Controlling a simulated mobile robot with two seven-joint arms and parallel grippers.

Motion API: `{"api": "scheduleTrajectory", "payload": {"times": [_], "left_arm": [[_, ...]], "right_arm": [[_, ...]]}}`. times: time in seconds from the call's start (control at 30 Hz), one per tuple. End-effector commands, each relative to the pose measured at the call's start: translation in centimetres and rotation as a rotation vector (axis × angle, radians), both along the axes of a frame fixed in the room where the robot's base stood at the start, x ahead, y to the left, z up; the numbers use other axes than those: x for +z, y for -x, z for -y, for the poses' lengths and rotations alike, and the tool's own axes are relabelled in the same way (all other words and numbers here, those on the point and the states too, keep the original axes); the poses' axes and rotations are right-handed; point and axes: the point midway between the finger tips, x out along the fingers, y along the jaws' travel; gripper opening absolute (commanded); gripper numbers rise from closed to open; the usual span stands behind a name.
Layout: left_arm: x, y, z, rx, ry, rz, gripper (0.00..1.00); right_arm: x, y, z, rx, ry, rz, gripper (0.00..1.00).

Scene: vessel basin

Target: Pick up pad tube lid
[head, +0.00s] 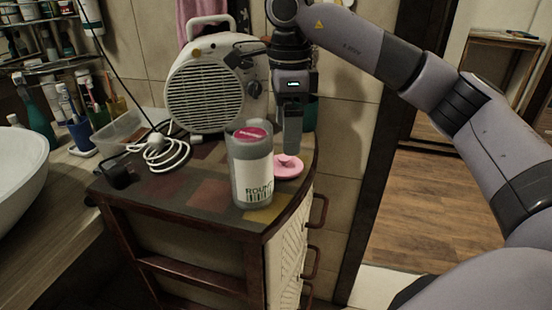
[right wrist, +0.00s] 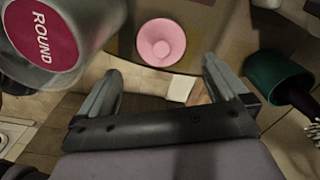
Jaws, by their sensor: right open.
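The pad tube lid (head: 288,166) is a round pink disc with a raised knob, lying on the small cabinet top (head: 190,190) near its right edge. It also shows in the right wrist view (right wrist: 161,42), ahead of and between the open fingers. My right gripper (head: 292,152) is above the lid, pointing down, open and empty; its two fingers show apart in the right wrist view (right wrist: 163,75). The pad tube (head: 252,175), a grey-white cylinder labelled ROUND with a red disc in its top, stands upright just left of the lid. My left gripper is not in view.
A white fan heater (head: 205,95) stands behind the tube, with a coiled white cable (head: 165,153) left of it. A dark green container (right wrist: 275,75) is close to the right finger in the wrist view. A sink counter (head: 60,195) is at left.

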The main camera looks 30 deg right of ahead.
Motion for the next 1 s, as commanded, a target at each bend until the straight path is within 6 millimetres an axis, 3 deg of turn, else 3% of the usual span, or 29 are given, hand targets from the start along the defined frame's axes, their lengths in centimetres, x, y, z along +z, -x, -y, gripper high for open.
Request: {"api": "scheduleTrajectory", "payload": {"times": [0.4, 0.73, 0.77, 0.9, 1.0], "left_arm": [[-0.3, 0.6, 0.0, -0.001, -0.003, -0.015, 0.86], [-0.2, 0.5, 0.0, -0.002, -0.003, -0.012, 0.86], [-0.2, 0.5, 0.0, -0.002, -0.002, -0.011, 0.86], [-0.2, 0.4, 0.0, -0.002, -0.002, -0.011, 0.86], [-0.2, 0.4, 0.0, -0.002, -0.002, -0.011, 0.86]], "right_arm": [[-5.6, -0.7, -0.2, -0.001, 0.000, -0.002, 1.00], [-6.4, -0.7, -0.2, 0.000, -0.001, 0.000, 1.00], [-6.4, -0.7, -0.2, 0.000, -0.001, 0.000, 0.94], [-6.4, -0.7, -0.2, 0.000, -0.001, 0.000, 0.51], [-6.4, -0.7, -0.2, 0.000, -0.001, 0.000, 0.51]]}}
